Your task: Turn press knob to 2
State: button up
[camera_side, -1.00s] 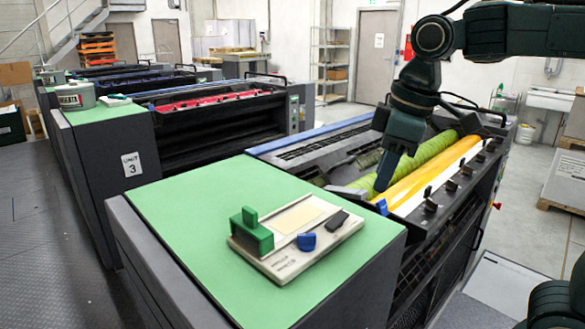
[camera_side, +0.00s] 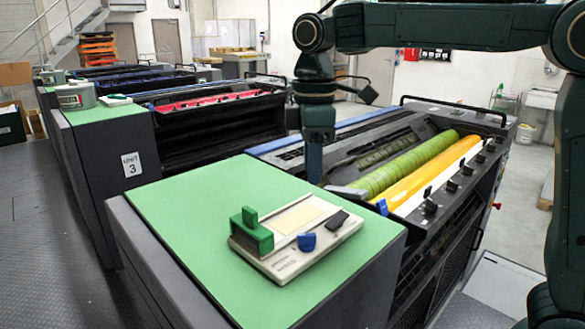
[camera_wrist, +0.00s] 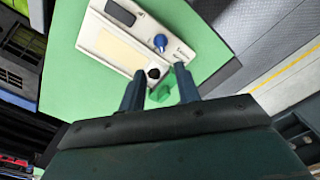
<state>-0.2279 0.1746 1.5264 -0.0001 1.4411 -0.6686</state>
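A pale panel (camera_side: 292,268) lies on the green top of the nearest press unit. It carries a blue knob (camera_side: 307,242), a green block (camera_side: 258,238) and a black piece (camera_side: 338,220). The wrist view shows the blue knob (camera_wrist: 160,42) with small unreadable marks beside it. I cannot read any number 2 or tell which knob is the press knob. Another blue knob (camera_side: 382,206) sits on the ink-key row of the press. My gripper (camera_side: 315,182) hangs above the press, behind the panel, touching nothing. The wrist view shows its two fingers (camera_wrist: 158,90) apart and empty.
The green top (camera_side: 185,215) is bare around the panel. To the right lie a green roller (camera_side: 410,165), a yellow roller (camera_side: 428,180) and a row of black ink keys (camera_side: 452,186). Another unit marked 3 (camera_side: 132,164) stands behind, with cans on it.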

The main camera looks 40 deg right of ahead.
aim_at(311, 234)
notch_tip(311, 234, down, 14)
jog(key=shift+r, duration=0.15)
dwell(0.7)
jog(key=shift+c, duration=0.2)
grip_shut()
